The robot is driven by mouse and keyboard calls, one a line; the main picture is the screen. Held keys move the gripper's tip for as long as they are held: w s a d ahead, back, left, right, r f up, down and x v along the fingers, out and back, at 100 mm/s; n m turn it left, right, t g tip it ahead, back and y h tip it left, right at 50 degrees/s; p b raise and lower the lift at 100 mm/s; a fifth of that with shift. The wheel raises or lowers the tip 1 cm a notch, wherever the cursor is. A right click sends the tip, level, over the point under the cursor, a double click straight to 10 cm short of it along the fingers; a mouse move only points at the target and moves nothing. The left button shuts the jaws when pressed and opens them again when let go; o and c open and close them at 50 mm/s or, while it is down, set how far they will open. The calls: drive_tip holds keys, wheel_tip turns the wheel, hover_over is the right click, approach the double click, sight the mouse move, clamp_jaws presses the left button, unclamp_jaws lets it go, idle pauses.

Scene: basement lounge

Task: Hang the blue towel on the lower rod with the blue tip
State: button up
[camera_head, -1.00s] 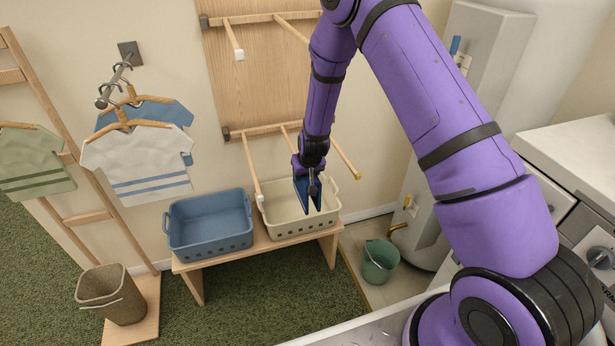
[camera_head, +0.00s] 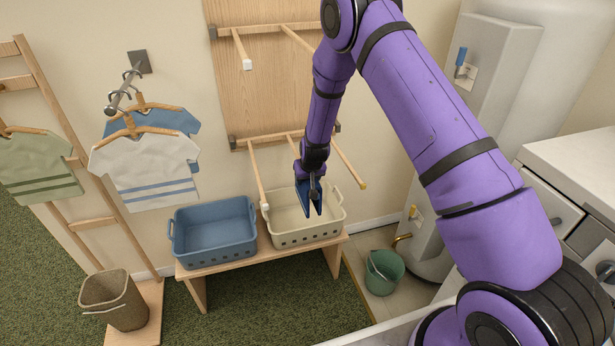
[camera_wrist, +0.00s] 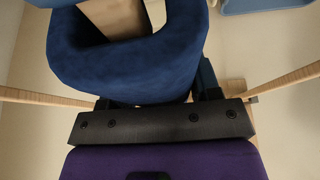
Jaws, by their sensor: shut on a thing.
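The dark blue towel (camera_head: 303,194) hangs folded from my gripper (camera_head: 312,182), which is shut on it, above the cream basket. In the wrist view the towel (camera_wrist: 125,70) forms a loose loop in front of my gripper (camera_wrist: 160,98), with beige surfaces showing through it. The lower rods stick out from the wall rack. The left one (camera_head: 257,175) has a white tip and the right one (camera_head: 349,165) a yellow tip. The middle lower rod (camera_head: 294,146) runs behind my gripper; its tip is hidden. I cannot tell whether the towel touches it.
The cream basket (camera_head: 290,237) and the blue basket (camera_head: 190,250) stand on a low wooden bench (camera_head: 255,258). Upper rods (camera_head: 241,48) jut out above. A green bucket (camera_head: 384,272) stands at right. Shirts on hangers (camera_head: 145,170) hang at left, above a brown bin (camera_head: 113,300).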

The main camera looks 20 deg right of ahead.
drive_tip(key=o, duration=1.1)
drive_tip(key=v, duration=1.1)
drive_tip(key=shift+r, duration=0.25)
drive_tip(key=s+d+r, duration=0.1)
drive_tip(key=s+r, duration=0.4)
drive_tip(key=r, duration=0.4)
drive_tip(key=s+d+r+y, duration=0.1)
drive_tip(key=s+r, duration=0.4)
drive_tip(key=r, duration=0.4)
drive_tip(key=s+d+r, duration=0.1)
drive_tip(key=s+r, duration=0.4)
drive_tip(key=r, duration=0.4)
drive_tip(key=shift+h, duration=0.5)
drive_tip(key=s+d+r, duration=0.1)
drive_tip(key=s+r, duration=0.2)
drive_tip(key=s, duration=0.5)
drive_tip(key=s+d+r, duration=0.1)
drive_tip(key=s+r, duration=0.1)
drive_tip(key=s, duration=0.7)
drive_tip(key=s+d+r, duration=0.2)
drive_tip(key=s+r, duration=0.1)
drive_tip(key=s, duration=0.6)
drive_tip(key=shift+r, duration=0.35)
